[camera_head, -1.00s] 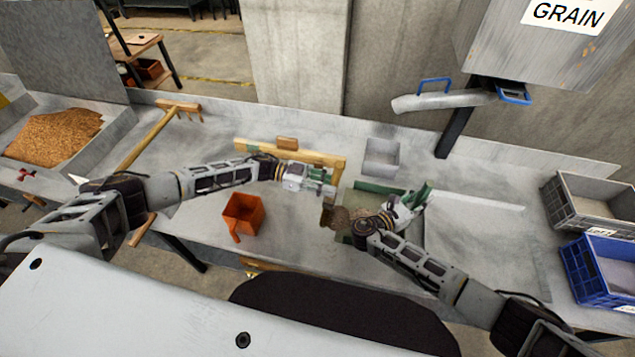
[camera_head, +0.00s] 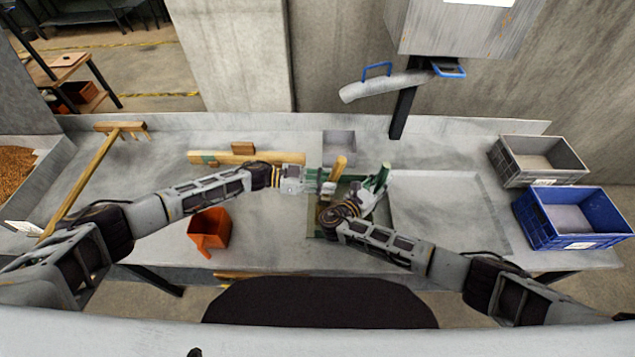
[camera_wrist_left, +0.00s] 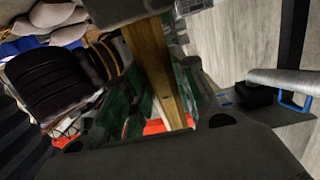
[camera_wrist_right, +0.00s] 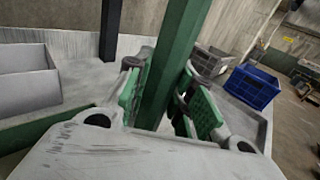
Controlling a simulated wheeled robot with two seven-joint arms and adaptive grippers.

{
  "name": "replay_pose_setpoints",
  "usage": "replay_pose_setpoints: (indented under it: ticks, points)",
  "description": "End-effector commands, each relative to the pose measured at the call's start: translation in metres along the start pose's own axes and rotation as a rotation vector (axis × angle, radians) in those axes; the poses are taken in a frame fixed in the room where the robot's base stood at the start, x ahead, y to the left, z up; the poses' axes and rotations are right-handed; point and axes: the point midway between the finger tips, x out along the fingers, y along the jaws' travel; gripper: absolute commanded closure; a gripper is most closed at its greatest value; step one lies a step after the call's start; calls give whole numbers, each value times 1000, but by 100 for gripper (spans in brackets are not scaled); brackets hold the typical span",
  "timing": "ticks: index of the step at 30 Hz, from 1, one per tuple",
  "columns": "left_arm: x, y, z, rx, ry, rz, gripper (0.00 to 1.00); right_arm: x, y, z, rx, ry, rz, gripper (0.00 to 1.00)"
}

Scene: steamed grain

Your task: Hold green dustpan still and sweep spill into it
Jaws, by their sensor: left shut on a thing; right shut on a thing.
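My left gripper (camera_head: 324,184) is shut on the brush's wooden handle (camera_head: 338,168), which stands up between its fingers. The handle also crosses the left wrist view (camera_wrist_left: 155,65). The brush head is not clear to see. My right gripper (camera_head: 374,194) is shut on the upright green handle (camera_wrist_right: 172,65) of the dustpan, just right of the left gripper. A green edge of the dustpan (camera_wrist_right: 45,130) shows at the lower left of the right wrist view. Most of the pan and the spilled grain are hidden behind my right wrist and gripper in the head view.
An orange scoop (camera_head: 209,232) stands left of the grippers. A grey tray (camera_head: 339,146) is behind them. A wooden rake (camera_head: 90,180) lies at the left. Grey (camera_head: 540,162) and blue (camera_head: 572,218) crates stand at the right. A metal spout (camera_head: 375,87) hangs above the back.

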Motion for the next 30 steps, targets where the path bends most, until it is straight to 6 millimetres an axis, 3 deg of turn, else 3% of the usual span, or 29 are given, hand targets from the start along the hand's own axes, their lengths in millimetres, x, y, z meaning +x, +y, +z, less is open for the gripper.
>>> replay_pose_setpoints:
  ticks: [2,18,30]
  points:
    - [7,0,-3,1,2,2,100,1,-1,0,-1,0,-2,100]
    - [-2,0,-52,2,0,0,100,1,-1,0,-2,-1,-2,100]
    - [-2,0,-60,0,0,0,100,1,-1,0,-2,-2,-2,100]
